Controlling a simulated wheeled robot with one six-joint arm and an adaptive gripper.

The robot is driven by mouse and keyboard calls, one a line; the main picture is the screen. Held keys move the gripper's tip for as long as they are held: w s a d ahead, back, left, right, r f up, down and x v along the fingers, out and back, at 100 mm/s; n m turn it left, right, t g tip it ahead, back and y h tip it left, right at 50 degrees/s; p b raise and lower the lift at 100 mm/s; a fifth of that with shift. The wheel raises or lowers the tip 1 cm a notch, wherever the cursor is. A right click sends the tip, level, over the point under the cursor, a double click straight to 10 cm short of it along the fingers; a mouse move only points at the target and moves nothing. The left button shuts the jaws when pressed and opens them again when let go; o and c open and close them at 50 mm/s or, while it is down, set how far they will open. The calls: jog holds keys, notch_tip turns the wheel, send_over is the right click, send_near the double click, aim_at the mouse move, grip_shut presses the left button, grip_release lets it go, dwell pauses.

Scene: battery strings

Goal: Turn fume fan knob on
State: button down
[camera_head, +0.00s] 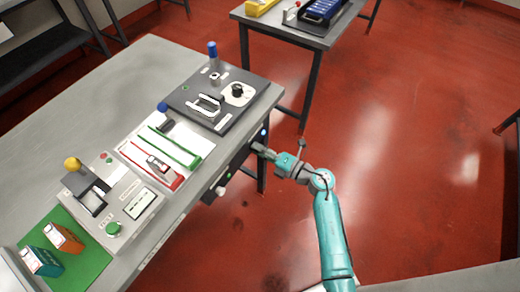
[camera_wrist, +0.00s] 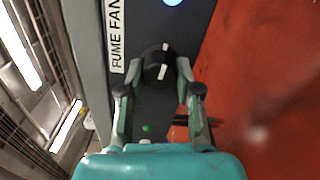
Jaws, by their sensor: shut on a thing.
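The fume fan knob (camera_wrist: 157,64) is black with a white pointer line and sits on a dark panel beside a white "FUME FAN" label (camera_wrist: 116,36). In the wrist view my gripper (camera_wrist: 156,78) has its two fingers on either side of the knob, shut on it. The white line is slightly tilted from the picture's vertical. A blue light (camera_wrist: 172,2) glows above the knob and a small green dot (camera_wrist: 146,128) shows below it. In the head view my gripper (camera_head: 262,150) reaches the panel on the table's front edge, and the knob is hidden there.
The grey table (camera_head: 140,68) carries a dark plate with a dial (camera_head: 222,118), a white tray with red and green strips (camera_head: 188,138), a grey device with a yellow knob (camera_head: 130,198) and a green mat (camera_head: 88,262). Another table (camera_head: 300,36) stands behind. Red floor to the right is clear.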

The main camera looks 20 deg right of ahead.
jog(key=shift+n, duration=0.6)
jog(key=shift+f, duration=0.1)
jog(key=c, duration=0.8)
grip_release()
jog(key=v, duration=1.2)
